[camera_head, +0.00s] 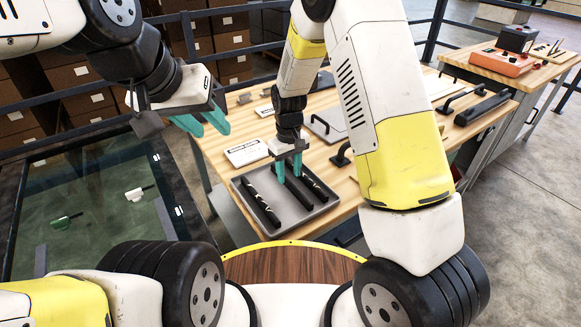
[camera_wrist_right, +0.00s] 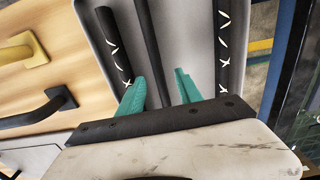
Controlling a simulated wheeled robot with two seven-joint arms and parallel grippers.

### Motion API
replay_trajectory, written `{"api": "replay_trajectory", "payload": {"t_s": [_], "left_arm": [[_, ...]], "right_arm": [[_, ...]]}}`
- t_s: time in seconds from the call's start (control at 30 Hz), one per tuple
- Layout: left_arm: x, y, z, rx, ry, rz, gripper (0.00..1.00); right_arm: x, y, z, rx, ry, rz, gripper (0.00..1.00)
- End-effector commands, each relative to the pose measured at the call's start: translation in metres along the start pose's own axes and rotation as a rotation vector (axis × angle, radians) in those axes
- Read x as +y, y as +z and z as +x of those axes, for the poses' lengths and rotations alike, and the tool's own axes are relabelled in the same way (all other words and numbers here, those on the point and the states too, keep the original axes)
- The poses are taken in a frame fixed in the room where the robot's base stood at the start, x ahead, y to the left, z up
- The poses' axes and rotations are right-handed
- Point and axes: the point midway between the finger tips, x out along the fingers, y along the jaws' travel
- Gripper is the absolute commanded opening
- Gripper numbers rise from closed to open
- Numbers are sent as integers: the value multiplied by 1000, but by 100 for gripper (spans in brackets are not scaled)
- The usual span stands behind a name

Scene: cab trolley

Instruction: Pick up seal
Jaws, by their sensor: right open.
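A grey tray (camera_head: 237,190) on the wooden table holds three long black seal strips. The left strip (camera_head: 261,203) and the right strip (camera_head: 318,186) carry white marks; the middle strip (camera_head: 303,196) is plain black. My right gripper (camera_head: 290,178) points down over the tray with its teal fingers apart. In the right wrist view the plain strip (camera_wrist_right: 149,40) runs between my open fingers (camera_wrist_right: 160,88), with a marked strip on each side. I cannot tell how far the fingertips are above it. My left gripper (camera_head: 208,124) is open and empty, left of the table.
A white label card (camera_head: 247,152) lies behind the tray. Black handles, including one (camera_head: 465,97), and a flat panel (camera_head: 325,123) lie further back on the table (camera_head: 224,137). A glass panel (camera_head: 95,205) stands at left. An orange device (camera_head: 500,60) sits on another table.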

Motion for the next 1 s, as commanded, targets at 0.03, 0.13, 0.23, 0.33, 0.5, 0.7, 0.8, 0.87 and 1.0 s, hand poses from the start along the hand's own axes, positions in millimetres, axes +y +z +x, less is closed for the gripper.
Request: {"api": "replay_trajectory", "payload": {"t_s": [0.03, 0.13, 0.23, 0.33, 0.5, 0.7, 0.8, 0.87, 1.0], "left_arm": [[0, 0, 0, 0, 0, 0, 36], [0, 0, 0, 0, 0, 0, 36], [0, 0, 0, 0, 0, 0, 36], [0, 0, 0, 0, 0, 0, 36], [0, 0, 0, 0, 0, 0, 36], [0, 0, 0, 0, 0, 0, 36], [0, 0, 0, 0, 0, 0, 36], [0, 0, 0, 0, 0, 0, 36], [0, 0, 0, 0, 0, 0, 36]], "right_arm": [[2, 4, 10, -5, 0, 1, 42], [3, 4, 24, -4, 0, 0, 42], [3, 4, 32, -2, 0, 1, 42], [3, 4, 34, -1, 0, 1, 42], [3, 4, 34, 0, 0, 1, 40], [3, 4, 34, 0, 0, 1, 1], [3, 4, 34, 0, 0, 1, 0], [3, 3, 34, 0, 0, 1, 0], [3, 3, 34, 0, 0, 1, 0]]}}
